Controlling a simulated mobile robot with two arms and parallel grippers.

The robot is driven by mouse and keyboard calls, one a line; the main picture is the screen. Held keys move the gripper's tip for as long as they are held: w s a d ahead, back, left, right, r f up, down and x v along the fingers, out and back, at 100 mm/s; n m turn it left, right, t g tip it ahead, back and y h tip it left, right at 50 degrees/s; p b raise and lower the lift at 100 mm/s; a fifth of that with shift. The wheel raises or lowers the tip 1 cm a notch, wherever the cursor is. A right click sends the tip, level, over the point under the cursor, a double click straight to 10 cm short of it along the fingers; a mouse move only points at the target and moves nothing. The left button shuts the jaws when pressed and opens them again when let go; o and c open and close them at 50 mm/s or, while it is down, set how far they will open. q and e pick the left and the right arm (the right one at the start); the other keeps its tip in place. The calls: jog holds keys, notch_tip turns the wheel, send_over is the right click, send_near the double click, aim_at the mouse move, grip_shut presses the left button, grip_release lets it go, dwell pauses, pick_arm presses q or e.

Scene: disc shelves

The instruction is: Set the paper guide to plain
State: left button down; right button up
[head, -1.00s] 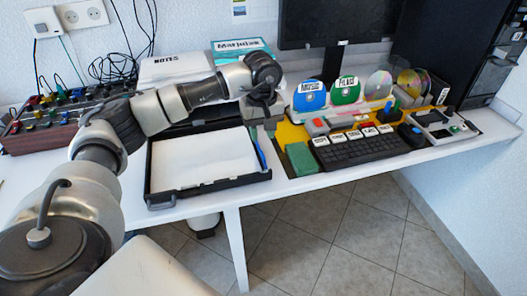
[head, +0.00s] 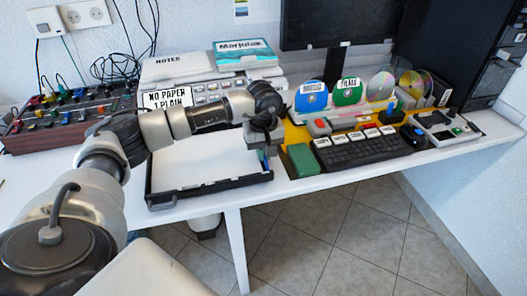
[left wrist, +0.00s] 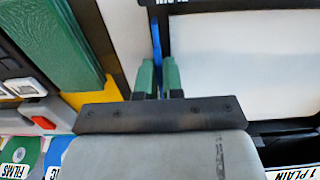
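The blue paper guide (head: 262,158) is a thin strip at the right side of the black paper tray (head: 210,194), beside white paper (head: 195,168). It also shows in the left wrist view (left wrist: 156,45). My left gripper (head: 265,153) is down at the guide. In the wrist view its green fingers (left wrist: 158,76) stand close together, one each side of the blue strip. I cannot tell whether they press on it. A label (head: 167,98) behind the tray reads "NO PAPER" and "1 PLAIN". My right gripper is not in view.
A green box (head: 301,159) and a black keyboard (head: 357,150) stand just right of the tray. Discs, among them a blue one (head: 311,97), stand behind them. A mixer (head: 65,123) stands at the left. The table's front edge is close to the tray.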

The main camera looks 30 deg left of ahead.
pick_arm(q)
jog(key=shift+s+a, duration=0.35)
jog(key=shift+s, duration=0.2)
jog(key=c, duration=1.3)
grip_release()
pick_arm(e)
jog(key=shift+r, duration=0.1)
pick_arm(q)
jog(key=shift+o, duration=0.2)
notch_tip(320, 180, up, 11)
jog(key=shift+p, duration=0.4)
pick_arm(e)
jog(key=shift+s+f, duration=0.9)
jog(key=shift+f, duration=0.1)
pick_arm(q)
jog(key=shift+f, duration=0.1)
